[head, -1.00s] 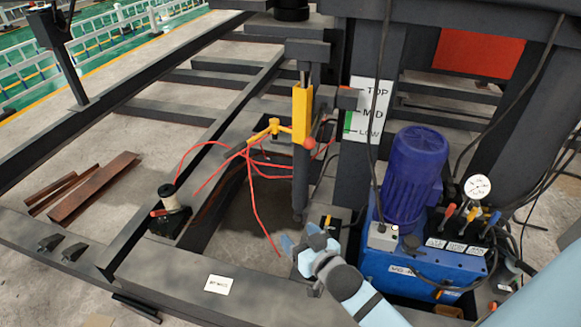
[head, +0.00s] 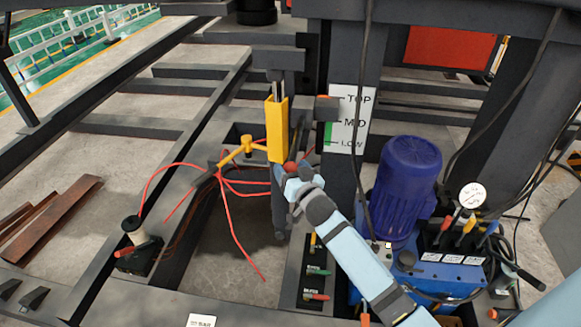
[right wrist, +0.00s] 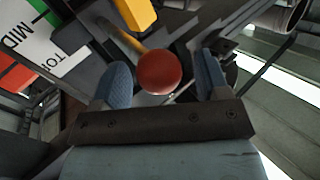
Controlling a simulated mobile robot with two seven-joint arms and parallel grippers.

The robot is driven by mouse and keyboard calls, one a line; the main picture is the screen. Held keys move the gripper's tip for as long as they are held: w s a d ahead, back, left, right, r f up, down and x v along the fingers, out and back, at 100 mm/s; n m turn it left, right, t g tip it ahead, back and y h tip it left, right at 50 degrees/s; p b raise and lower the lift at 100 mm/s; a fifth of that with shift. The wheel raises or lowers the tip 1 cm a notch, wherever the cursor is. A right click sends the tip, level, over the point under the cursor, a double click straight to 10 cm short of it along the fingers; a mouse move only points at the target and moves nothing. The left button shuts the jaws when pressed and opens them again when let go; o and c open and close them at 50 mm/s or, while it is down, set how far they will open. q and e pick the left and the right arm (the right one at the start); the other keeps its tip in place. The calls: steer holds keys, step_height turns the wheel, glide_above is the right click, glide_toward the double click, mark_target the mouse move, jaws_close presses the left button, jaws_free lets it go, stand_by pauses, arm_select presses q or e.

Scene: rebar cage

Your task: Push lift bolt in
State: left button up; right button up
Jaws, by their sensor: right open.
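A red ball knob (right wrist: 158,72), which appears to be the end of the lift bolt, shows in the right wrist view between my right gripper's two blue fingers (right wrist: 160,82). The fingers are apart, one on each side of it, and no clear contact shows. How far the bolt sits in is hidden. My left gripper is not in view.
A white TOP/MID/LOW scale plate (head: 348,118) stands right of the sleeve. A blue motor (head: 408,185) and pump unit with levers and a gauge (head: 472,195) are on the right. Red hoses (head: 228,205) hang left of the gripper. A small lever panel (head: 317,270) lies below.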

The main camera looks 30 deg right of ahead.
mark_target(292, 154)
steer(key=shift+w, duration=0.4)
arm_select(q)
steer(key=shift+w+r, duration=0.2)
arm_select(e)
steer(key=shift+d, duration=0.1)
steer(key=c, duration=1.1)
steer(key=w+d, duration=0.1)
steer(key=w, duration=0.1)
steer(key=w+d, duration=0.1)
steer(key=d, duration=0.1)
steer(key=shift+w, duration=0.4)
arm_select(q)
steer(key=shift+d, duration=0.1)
arm_select(e)
steer(key=shift+a+r, duration=0.15)
steer(key=o, duration=1.1)
steer(key=shift+w, duration=0.1)
